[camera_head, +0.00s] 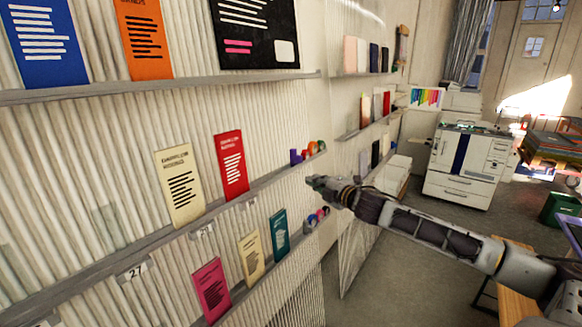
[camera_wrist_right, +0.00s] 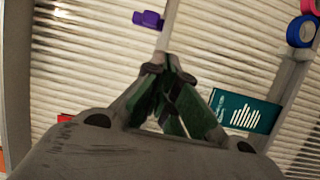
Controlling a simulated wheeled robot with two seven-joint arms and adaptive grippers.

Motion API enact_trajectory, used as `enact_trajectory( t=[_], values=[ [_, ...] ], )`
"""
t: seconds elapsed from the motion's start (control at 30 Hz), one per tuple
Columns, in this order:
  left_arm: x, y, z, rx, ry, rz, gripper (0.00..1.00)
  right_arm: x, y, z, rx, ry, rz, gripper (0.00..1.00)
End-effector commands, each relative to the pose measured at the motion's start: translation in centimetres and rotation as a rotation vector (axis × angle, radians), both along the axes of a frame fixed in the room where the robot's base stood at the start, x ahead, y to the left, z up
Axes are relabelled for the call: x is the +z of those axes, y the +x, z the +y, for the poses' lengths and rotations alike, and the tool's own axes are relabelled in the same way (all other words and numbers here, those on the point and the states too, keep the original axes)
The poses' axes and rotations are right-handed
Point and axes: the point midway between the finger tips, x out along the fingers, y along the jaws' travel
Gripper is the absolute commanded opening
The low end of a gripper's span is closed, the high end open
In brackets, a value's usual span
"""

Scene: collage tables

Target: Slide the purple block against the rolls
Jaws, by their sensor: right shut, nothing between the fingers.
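The purple block (camera_head: 295,157) stands on the middle wall shelf in the head view, just left of a row of small coloured rolls (camera_head: 312,149). Whether it touches them I cannot tell. The block also shows at the top of the right wrist view (camera_wrist_right: 149,19), beside the shelf edge. My right gripper (camera_head: 313,182) is shut and empty, in front of the wall just below that shelf. In the right wrist view its fingertips (camera_wrist_right: 168,68) meet near the shelf edge, apart from the block. My left gripper is out of view.
A red booklet (camera_head: 231,165) and a cream booklet (camera_head: 181,186) stand left on the middle shelf. On the lower shelf are a teal booklet (camera_head: 279,235) and more rolls (camera_head: 312,221). A white copier (camera_head: 467,163) stands on the floor beyond.

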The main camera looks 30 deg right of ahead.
Motion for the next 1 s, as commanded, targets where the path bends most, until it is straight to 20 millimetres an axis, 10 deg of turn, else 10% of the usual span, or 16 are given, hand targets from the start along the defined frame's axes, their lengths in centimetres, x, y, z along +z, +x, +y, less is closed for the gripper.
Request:
enact_trajectory(
  t=[1.0],
  values=[
    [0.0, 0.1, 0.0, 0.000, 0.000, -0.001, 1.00, 1.7, 0.1, 2.3, 0.099, 0.018, -0.075, 0.00]
  ],
)
